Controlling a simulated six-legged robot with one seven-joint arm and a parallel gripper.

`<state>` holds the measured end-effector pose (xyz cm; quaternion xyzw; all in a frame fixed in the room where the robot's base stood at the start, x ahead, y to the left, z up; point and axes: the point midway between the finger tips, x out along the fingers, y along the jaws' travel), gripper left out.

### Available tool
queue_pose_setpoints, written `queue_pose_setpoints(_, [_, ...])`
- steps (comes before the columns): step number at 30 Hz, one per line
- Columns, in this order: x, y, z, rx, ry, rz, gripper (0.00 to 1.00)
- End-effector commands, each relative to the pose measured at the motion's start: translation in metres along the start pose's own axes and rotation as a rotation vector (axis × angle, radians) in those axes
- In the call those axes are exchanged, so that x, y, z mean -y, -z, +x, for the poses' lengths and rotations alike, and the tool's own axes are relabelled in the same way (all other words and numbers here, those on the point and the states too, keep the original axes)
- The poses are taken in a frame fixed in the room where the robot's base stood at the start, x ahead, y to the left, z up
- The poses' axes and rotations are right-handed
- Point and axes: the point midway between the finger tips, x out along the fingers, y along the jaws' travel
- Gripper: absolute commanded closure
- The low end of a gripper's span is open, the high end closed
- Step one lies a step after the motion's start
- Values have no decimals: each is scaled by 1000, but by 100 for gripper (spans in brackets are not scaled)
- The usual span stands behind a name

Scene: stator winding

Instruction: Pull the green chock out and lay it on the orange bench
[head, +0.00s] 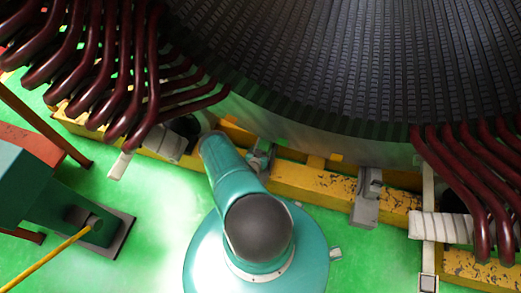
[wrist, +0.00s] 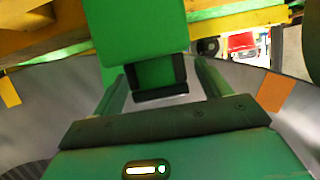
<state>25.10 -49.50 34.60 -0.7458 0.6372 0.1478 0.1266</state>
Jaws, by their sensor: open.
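In the wrist view a bright green block, which looks like the green chock (wrist: 138,30), fills the top middle. Its lower end is darker with a black edge. My gripper (wrist: 162,75) is open, with one finger on each side of that lower end. I cannot tell whether either finger touches it. In the head view my teal arm reaches up to the stator's lower edge; the gripper and the chock cannot be made out there. An orange-red surface, perhaps the orange bench (head: 32,143), shows at the left, partly behind a teal box.
The large dark stator (head: 330,60) fills the top of the head view, with dark red coil ends (head: 120,75) at both sides. A worn yellow beam (head: 310,187) with grey brackets (head: 366,198) runs beneath it.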

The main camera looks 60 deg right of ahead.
Motion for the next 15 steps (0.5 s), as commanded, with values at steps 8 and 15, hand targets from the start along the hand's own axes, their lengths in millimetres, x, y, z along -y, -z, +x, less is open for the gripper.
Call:
queue_pose_setpoints(8, [-1, -2, -2, 1, 0, 0, 24])
queue_pose_setpoints(15, [-1, -2, -2, 1, 0, 0, 51])
